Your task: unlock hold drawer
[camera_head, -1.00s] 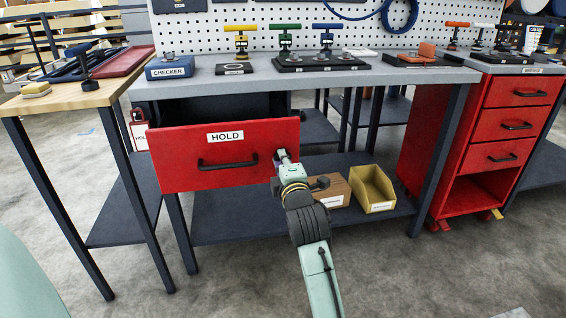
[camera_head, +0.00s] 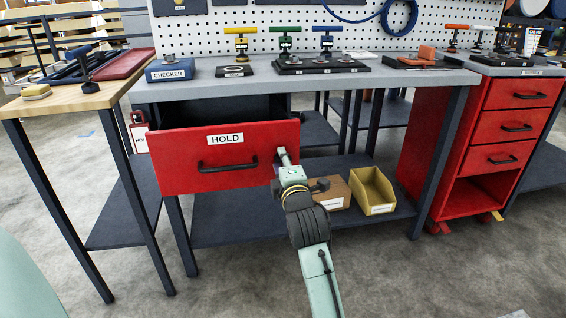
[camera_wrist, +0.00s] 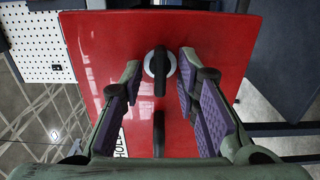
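The red drawer (camera_head: 175,165) with a HOLD label (camera_head: 225,138) and a black bar handle (camera_head: 228,166) sits under the grey bench, with a dark gap above its front. In the wrist view the drawer front (camera_wrist: 100,50) shows a black lock knob (camera_wrist: 159,68) on a pale round collar. The black handle (camera_wrist: 158,130) lies below it in that view. My gripper (camera_head: 284,158) is at the right end of the drawer front. In the wrist view my gripper (camera_wrist: 168,85) is open, its purple-padded fingers on either side of the knob with visible gaps.
A wooden box (camera_head: 333,192) and a yellow bin (camera_head: 372,190) stand on the lower shelf (camera_head: 235,225), right of my arm. A red drawer cabinet (camera_head: 480,150) stands further right. A wooden table (camera_head: 60,103) is at the left. The floor in front is clear.

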